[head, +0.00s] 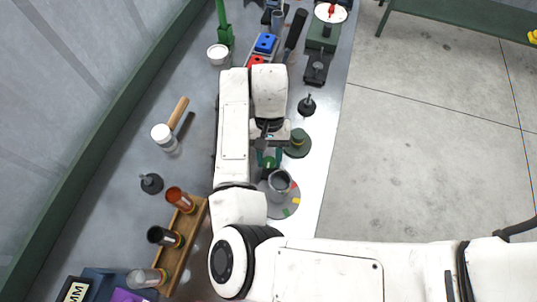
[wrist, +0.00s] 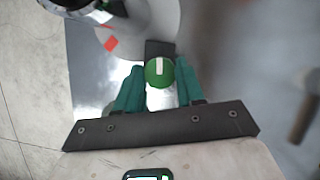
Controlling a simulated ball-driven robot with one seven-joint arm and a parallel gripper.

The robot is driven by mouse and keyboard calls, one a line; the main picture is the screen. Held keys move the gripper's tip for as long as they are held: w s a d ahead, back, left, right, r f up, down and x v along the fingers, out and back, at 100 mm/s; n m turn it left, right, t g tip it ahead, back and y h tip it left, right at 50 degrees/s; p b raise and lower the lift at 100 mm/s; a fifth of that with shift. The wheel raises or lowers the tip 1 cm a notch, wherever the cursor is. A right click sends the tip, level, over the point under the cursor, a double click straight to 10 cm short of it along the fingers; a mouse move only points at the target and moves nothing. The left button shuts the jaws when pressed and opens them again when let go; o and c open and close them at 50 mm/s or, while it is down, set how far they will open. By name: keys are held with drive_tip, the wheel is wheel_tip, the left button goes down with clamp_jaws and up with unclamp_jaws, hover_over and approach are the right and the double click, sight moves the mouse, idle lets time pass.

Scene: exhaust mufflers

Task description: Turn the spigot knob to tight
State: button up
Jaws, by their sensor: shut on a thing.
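My gripper (head: 268,162) reaches down over the bench, its teal fingers near a grey disc. In the wrist view the fingers (wrist: 160,78) stand on either side of a round green knob (wrist: 158,76) and are shut on it. A white stripe on the knob runs up the picture towards a dark block (wrist: 160,48) just beyond it. In the head view I cannot make out the knob.
A dark green round piece (head: 297,143) and a small black-knobbed piece (head: 307,106) stand right of my arm. A wooden rack (head: 187,245) with cups and a white-headed mallet (head: 163,136) lie left. A blue and red fixture (head: 265,44) is further back. Floor lies right of the bench.

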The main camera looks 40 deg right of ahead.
drive_tip(key=shift+m, duration=0.6)
drive_tip(key=shift+t, duration=0.3)
drive_tip(key=o, duration=1)
drive_tip(key=shift+y, duration=0.3)
drive_tip(key=shift+o, duration=0.2)
drive_tip(key=shift+r, duration=0.1)
drive_tip(key=v, duration=1)
drive_tip(key=shift+w+r, duration=0.15)
drive_tip(key=shift+r, duration=0.1)
